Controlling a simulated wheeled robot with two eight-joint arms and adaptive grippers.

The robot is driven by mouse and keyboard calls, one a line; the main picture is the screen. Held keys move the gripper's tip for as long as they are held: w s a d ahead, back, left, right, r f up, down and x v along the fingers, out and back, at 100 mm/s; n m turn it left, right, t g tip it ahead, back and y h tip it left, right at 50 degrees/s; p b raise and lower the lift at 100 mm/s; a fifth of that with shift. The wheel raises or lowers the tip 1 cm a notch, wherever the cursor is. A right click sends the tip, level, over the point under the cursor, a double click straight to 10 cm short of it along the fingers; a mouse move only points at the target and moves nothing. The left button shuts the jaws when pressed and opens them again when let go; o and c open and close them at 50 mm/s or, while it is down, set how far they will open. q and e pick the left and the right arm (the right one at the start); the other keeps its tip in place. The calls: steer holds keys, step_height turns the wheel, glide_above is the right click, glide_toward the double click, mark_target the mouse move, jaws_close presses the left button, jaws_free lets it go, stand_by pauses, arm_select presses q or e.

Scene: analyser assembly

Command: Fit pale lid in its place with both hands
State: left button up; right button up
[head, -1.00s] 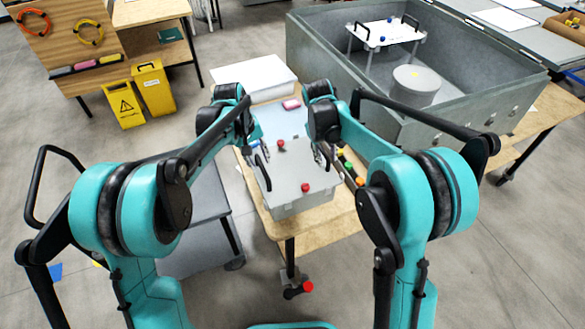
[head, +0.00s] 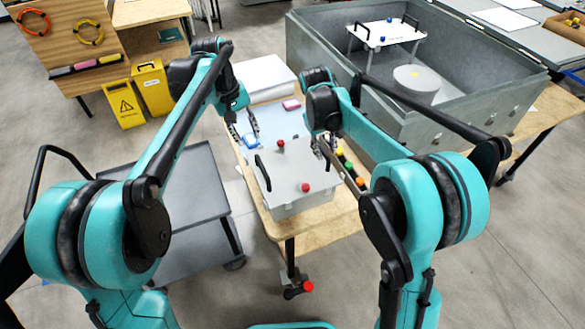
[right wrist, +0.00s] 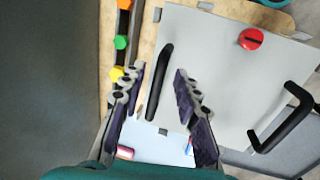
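The pale grey lid (head: 288,187) lies on a grey box (head: 303,206) on the wooden table. It has a black handle on each side and red knobs (head: 305,187). I cannot tell whether it is fully seated. My left gripper (head: 245,134) is open and empty above the table, behind the lid's left handle (head: 263,173) and apart from it. My right gripper (head: 323,146) is at the lid's right side. In the right wrist view its open fingers (right wrist: 160,97) stand on either side of a black handle (right wrist: 160,80), with gaps visible.
Coloured knobs (head: 349,167) line the strip right of the lid. A pink block (head: 291,104) and a white box (head: 266,76) are behind. A large grey tub (head: 460,119) stands at the right, a grey cart (head: 185,190) at the left.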

step_height(320, 180, up, 8)
steer(key=a, duration=0.1)
steer(key=shift+s+a+r, duration=0.15)
steer(key=shift+s+a, duration=0.15)
arm_select(q)
steer(key=shift+s, duration=0.1)
